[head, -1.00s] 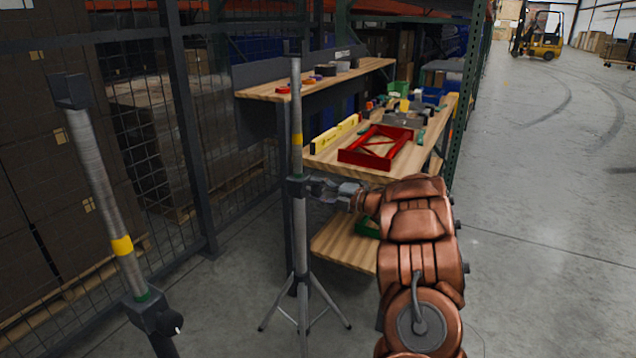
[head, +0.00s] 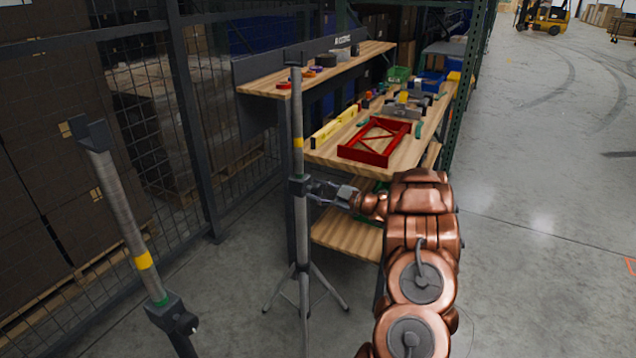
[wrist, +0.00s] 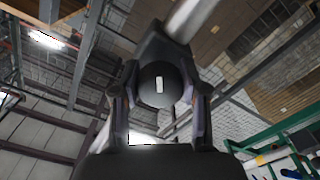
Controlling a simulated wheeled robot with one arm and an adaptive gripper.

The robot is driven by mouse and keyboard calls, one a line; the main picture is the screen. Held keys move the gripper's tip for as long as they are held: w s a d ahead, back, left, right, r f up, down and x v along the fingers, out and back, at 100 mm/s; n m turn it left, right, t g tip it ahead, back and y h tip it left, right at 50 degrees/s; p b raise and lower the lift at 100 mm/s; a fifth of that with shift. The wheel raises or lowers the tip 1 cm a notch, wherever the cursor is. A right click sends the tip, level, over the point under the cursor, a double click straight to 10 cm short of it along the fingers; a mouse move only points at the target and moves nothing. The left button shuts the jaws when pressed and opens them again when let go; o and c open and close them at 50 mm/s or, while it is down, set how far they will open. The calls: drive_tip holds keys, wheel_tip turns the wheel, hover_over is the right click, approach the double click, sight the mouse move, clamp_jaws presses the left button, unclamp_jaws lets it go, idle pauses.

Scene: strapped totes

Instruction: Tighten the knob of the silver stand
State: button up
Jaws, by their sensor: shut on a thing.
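The silver stand (head: 303,235) stands upright on splayed silver tripod legs near the middle of the head view. It has a yellow band and a dark collar (head: 299,186). My gripper (head: 316,188) reaches in from the right and meets the collar on its right side. In the wrist view, my gripper (wrist: 160,95) has a finger on each side of a round black knob (wrist: 157,78) with a white mark, and is shut on it. The mark points roughly up and down. The knob is hidden by the fingers in the head view.
A second stand (head: 125,215) with a dark collar and knob (head: 185,324) leans across the near left. Behind the silver stand is a wooden bench (head: 415,150) holding a red frame (head: 375,143) and tools. A mesh fence (head: 235,100) runs at left. Open floor lies right.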

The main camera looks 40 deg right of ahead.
drive_tip(key=m+p, duration=0.2)
drive_tip(key=m, duration=0.1)
drive_tip(key=shift+r, duration=0.15)
drive_tip(key=shift+m+p, duration=0.95)
drive_tip(key=shift+m, duration=0.25)
drive_tip(key=shift+f, duration=0.2)
drive_tip(key=o, duration=1.2)
drive_tip(key=shift+a, duration=0.1)
drive_tip(key=shift+c, duration=0.2)
drive_tip(key=shift+s, duration=0.15)
drive_tip(key=v, duration=1.1)
drive_tip(key=shift+s, duration=0.4)
